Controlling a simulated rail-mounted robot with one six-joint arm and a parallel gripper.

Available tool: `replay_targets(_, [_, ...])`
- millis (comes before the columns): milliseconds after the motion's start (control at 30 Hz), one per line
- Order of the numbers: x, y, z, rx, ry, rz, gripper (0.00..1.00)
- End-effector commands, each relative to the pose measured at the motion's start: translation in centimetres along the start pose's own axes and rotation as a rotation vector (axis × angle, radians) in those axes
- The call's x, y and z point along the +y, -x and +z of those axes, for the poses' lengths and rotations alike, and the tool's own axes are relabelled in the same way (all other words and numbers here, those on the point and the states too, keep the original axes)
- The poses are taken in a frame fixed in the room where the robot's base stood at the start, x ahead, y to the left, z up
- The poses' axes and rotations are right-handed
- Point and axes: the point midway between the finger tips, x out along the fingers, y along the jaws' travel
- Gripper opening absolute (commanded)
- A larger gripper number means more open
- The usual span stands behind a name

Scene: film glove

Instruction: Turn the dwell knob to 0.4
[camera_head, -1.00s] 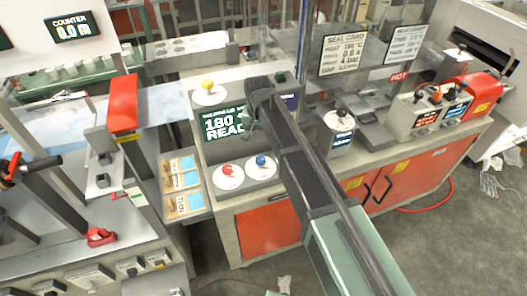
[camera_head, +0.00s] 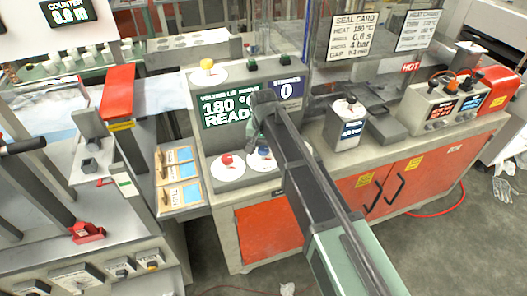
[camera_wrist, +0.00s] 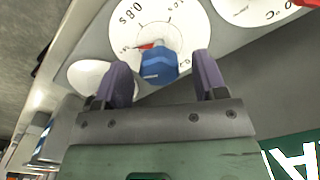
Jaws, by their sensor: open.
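The dwell knob is a blue knob (camera_wrist: 157,66) on a white round dial (camera_wrist: 185,18) marked in seconds, with "0.8s" readable and a small red pointer at the knob's side.
A red knob (camera_head: 227,160) on its own dial is left of the blue one. A yellow knob (camera_head: 207,65) stands at the panel's upper left. The screen (camera_head: 228,108) reads 180 and READY. A seal card (camera_head: 347,36) hangs behind. A white canister (camera_head: 346,122) stands to the right.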

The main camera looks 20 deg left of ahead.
Motion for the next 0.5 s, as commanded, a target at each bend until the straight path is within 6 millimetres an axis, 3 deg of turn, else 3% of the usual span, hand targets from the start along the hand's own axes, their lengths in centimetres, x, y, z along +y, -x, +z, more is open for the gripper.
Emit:
replay_targets(67, [0.01, 0.1, 0.0, 0.0, 0.0, 0.0, 0.63])
replay_targets(367, [0.0, 0.1, 0.0, 0.0, 0.0, 0.0, 0.17])
replay_targets(500, [0.01, 0.1, 0.01, 0.0, 0.003, 0.0, 0.16])
